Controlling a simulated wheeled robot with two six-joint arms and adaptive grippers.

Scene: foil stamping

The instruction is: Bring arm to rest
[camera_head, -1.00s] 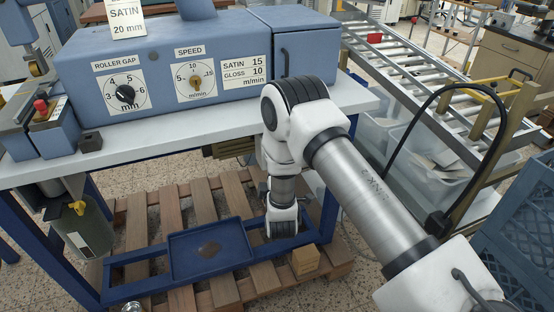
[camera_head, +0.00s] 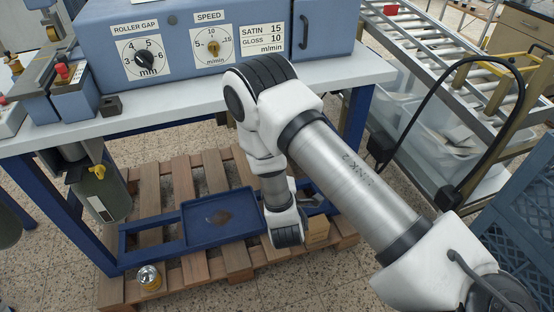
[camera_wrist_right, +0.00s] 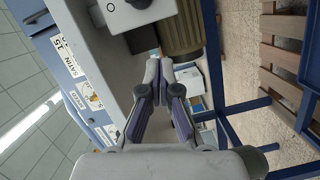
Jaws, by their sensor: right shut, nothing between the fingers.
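My right arm (camera_head: 350,175) comes in from the lower right in the head view. It bends in front of the blue machine, and its wrist end (camera_head: 285,225) hangs down beside the table's front edge, over the pallet. I cannot make out the fingers there. In the right wrist view my right gripper (camera_wrist_right: 159,66) is shut and empty, its fingertips together. My left gripper is not in view.
The blue machine (camera_head: 185,80) with dials stands on the white tabletop (camera_head: 190,117). A roller conveyor (camera_head: 450,75) and a blue crate (camera_head: 520,215) are at right.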

